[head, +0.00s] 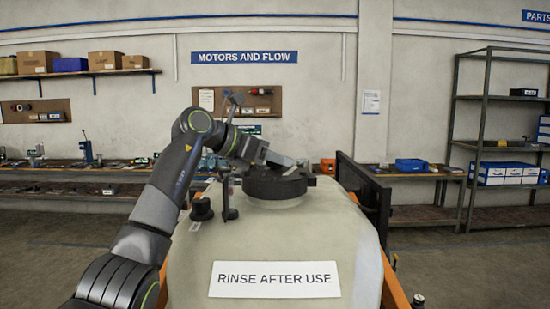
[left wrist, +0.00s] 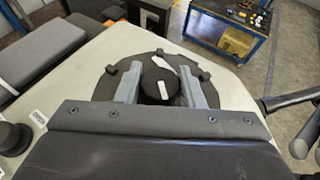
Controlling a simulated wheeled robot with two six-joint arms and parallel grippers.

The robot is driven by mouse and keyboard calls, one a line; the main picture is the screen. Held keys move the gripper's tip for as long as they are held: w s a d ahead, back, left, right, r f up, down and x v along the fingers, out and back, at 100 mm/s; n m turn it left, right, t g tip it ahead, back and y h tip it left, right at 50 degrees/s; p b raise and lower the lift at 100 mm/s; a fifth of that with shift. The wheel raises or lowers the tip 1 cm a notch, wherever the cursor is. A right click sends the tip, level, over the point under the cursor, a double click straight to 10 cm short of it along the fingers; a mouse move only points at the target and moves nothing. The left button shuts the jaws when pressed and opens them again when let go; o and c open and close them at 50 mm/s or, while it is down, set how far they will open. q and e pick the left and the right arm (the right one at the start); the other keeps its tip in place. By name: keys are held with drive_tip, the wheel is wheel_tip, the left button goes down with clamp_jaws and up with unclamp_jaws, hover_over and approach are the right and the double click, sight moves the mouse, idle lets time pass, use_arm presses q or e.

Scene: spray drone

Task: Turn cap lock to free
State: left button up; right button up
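The dark round cap (head: 275,184) sits on top of the pale tank (head: 285,235). In the left wrist view the cap (left wrist: 106,84) shows lugs around its rim and a raised round knob (left wrist: 152,74) in its middle. The knob bears a white line, and a separate white mark lies on the cap beyond it. My left gripper (head: 284,163) is over the cap, tilted down. In the left wrist view its two grey fingers (left wrist: 160,78) are apart, one on each side of the knob. I cannot tell whether they touch it. My right gripper is not in view.
A small black knob (head: 202,209) and a dark upright fitting (head: 230,198) stand on the tank left of the cap. A dark panel (head: 362,195) rises at the right. Workbenches and a shelf rack (head: 485,130) stand well behind along the wall.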

use_arm(q)
drive_tip(key=c, duration=0.4)
drive_tip(key=b, duration=0.1)
drive_tip(key=n+t+b, duration=0.1)
drive_tip(key=b, duration=0.1)
drive_tip(key=shift+f+y, duration=0.25)
drive_tip(key=shift+y, duration=0.15)
drive_tip(key=shift+r+n+t+y+b, duration=0.1)
drive_tip(key=shift+n+t+y+b, duration=0.3)
drive_tip(key=shift+n+t+b, duration=0.3)
drive_tip(key=shift+r+n, duration=0.1)
drive_tip(key=shift+n, duration=0.2)
drive_tip(key=shift+r, duration=0.1)
drive_tip(key=o, duration=1)
